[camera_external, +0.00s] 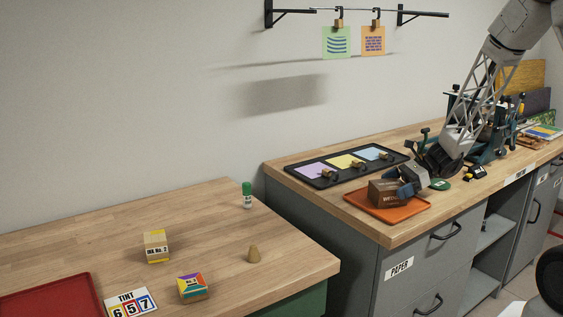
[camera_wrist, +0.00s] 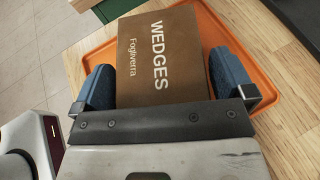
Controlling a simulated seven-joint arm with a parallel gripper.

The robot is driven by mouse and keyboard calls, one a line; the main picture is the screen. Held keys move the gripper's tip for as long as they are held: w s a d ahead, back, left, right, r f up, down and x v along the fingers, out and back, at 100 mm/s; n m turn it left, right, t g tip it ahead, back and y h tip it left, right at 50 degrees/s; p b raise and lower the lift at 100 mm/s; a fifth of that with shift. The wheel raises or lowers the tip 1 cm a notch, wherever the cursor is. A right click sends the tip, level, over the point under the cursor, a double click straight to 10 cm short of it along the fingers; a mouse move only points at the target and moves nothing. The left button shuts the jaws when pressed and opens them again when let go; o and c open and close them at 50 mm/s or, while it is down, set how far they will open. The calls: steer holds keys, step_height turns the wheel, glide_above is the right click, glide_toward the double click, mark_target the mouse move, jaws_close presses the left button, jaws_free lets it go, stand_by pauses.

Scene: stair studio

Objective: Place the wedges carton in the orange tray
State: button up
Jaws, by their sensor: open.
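The wedges carton (camera_external: 388,194) is a brown box lying in the orange tray (camera_external: 413,210) on the right-hand counter. In the wrist view the carton (camera_wrist: 158,50) shows its label "WEDGES Fogliverra", and the tray's orange rim (camera_wrist: 245,45) shows around it. My gripper (camera_external: 410,180) is at the carton in the outside view. In the wrist view my gripper (camera_wrist: 160,75) is open, with one blue finger on each side of the carton. A small gap shows beside the right finger; the left finger is very close to the carton, and contact there is unclear.
A black tray (camera_external: 318,182) with coloured cards lies behind the orange tray. Dark equipment (camera_external: 485,140) stands to the right.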

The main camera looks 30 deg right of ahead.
steer(key=v, duration=1.1)
steer(key=shift+d+r, duration=0.25)
steer(key=shift+s, duration=0.1)
stand_by(0.5)
steer(key=s+a+r+n+g+h, duration=0.1)
steer(key=s+a+r+n+h, duration=0.4)
steer(key=s+r+n, duration=0.3)
steer(key=s+a+r+n+g+h, duration=0.1)
steer(key=s+a+r+n+h, duration=0.4)
steer(key=s+n, duration=0.9)
step_height(320, 180, up, 5)
steer(key=s+h, duration=0.1)
steer(key=h, duration=0.1)
steer(key=shift+a+f+g+h, duration=0.2)
steer(key=shift+a+g+h, duration=0.2)
